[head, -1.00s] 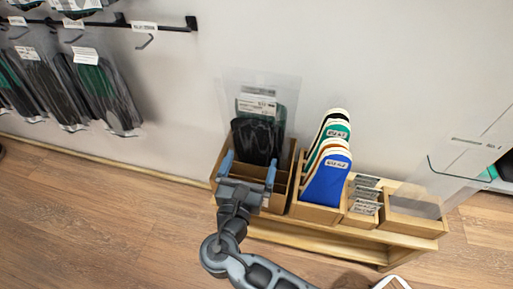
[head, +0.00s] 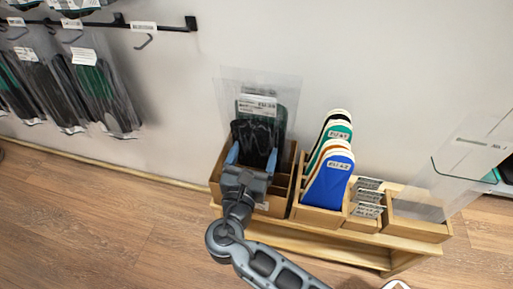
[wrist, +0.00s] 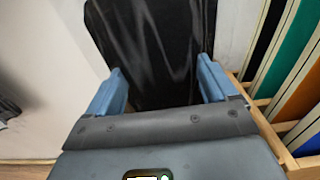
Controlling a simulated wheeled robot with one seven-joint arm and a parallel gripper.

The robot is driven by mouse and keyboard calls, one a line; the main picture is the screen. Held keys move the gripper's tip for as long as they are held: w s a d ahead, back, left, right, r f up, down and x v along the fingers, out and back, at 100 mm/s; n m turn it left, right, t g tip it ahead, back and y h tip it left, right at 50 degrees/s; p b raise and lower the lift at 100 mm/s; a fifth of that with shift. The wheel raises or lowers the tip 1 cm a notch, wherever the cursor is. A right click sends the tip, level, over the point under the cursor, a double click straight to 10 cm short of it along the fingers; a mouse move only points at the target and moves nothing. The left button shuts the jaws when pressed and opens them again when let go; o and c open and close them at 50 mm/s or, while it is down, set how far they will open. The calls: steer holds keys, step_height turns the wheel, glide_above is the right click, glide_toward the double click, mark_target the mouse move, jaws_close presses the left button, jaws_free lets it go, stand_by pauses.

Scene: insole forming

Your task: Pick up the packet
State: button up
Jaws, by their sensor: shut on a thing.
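The packet (head: 257,125) is a clear sleeve with dark insoles and a white label at its top. It stands upright in the left wooden box (head: 217,178) against the wall. My gripper (head: 252,160) is at its lower front, with one blue finger on either side of it. In the wrist view the packet's black, shiny lower part (wrist: 155,50) lies between the two blue fingers of my gripper (wrist: 160,92). The gripper is shut on the packet. The packet's bottom edge is hidden by the gripper.
Coloured insole templates (head: 328,185) stand in the wooden box right of the packet. Small labelled cards (head: 367,205) and an almost empty tray (head: 418,228) sit further right on the low wooden shelf (head: 310,250). Packets (head: 103,95) hang from a wall rack at left. Floor at left is clear.

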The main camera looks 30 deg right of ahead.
mark_target(255, 108)
step_height(255, 108, up, 13)
steer(key=p, duration=0.6)
steer(key=shift+f, duration=0.1)
steer(key=p+v, duration=0.4)
steer(key=v, duration=1.4)
steer(key=shift+f, duration=0.3)
steer(key=shift+a, duration=0.1)
